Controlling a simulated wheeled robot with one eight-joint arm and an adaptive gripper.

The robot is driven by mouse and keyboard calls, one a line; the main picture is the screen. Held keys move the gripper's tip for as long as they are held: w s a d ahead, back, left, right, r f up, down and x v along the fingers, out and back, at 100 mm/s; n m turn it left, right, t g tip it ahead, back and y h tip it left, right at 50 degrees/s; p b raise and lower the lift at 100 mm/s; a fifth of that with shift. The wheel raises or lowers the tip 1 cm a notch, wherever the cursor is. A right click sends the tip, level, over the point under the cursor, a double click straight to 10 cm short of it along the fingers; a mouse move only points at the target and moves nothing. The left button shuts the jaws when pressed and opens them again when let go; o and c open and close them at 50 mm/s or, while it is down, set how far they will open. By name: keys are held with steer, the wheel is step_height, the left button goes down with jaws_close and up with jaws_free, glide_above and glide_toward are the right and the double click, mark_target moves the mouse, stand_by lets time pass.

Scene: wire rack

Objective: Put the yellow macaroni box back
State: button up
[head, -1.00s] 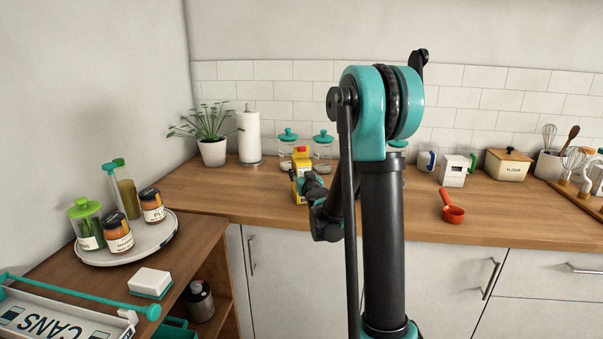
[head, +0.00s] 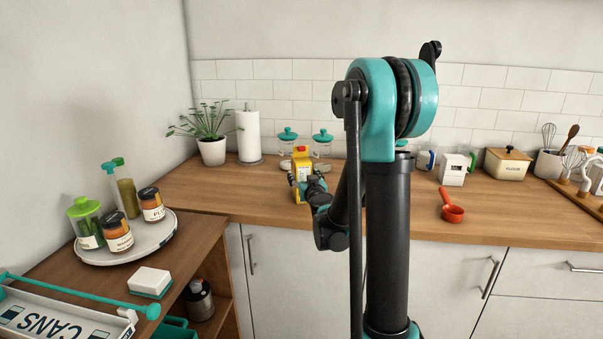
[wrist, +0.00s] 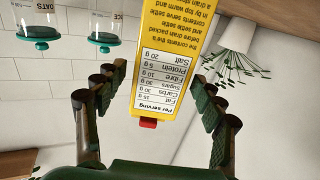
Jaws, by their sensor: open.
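The yellow macaroni box (head: 302,165) stands upright on the wooden counter, with a red piece on its top. In the wrist view the yellow box (wrist: 172,50) shows upside down, with its printed nutrition label facing me and the red piece at its near end. My gripper (wrist: 161,88) is open, one finger on each side of the box in that view. Clear gaps show between the fingers and the box, and I see no contact. In the head view my gripper (head: 305,188) is in front of the box and hides its lower part.
Glass jars with teal lids (head: 322,142) stand behind the box. A paper roll (head: 249,136) and potted plant (head: 212,150) are to its left. A red scoop (head: 453,212) lies right. A tray (head: 141,244) with jars and a CANS rack (head: 85,318) are at left.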

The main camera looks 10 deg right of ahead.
steer(key=s+a+f+n+g+y, duration=0.2)
steer(key=s+a+f+g, duration=0.15)
steer(key=s, duration=0.65)
steer(key=s+a+f+n+g+y, duration=0.1)
steer(key=s+a+f+g+y, duration=0.2)
steer(key=s, duration=0.7)
steer(key=s+d+f+m+g+h, duration=0.2)
steer(key=s+d+f, duration=0.3)
steer(key=s, duration=0.3)
steer(key=s+d+f+m+g+h, duration=0.1)
steer(key=s+d+f+g+h, duration=0.3)
steer(key=s+f, duration=0.3)
steer(key=shift+s+d+f+m+g, duration=0.2)
steer(key=shift+s+d+m+g, duration=0.35)
steer(key=shift+s, duration=0.7)
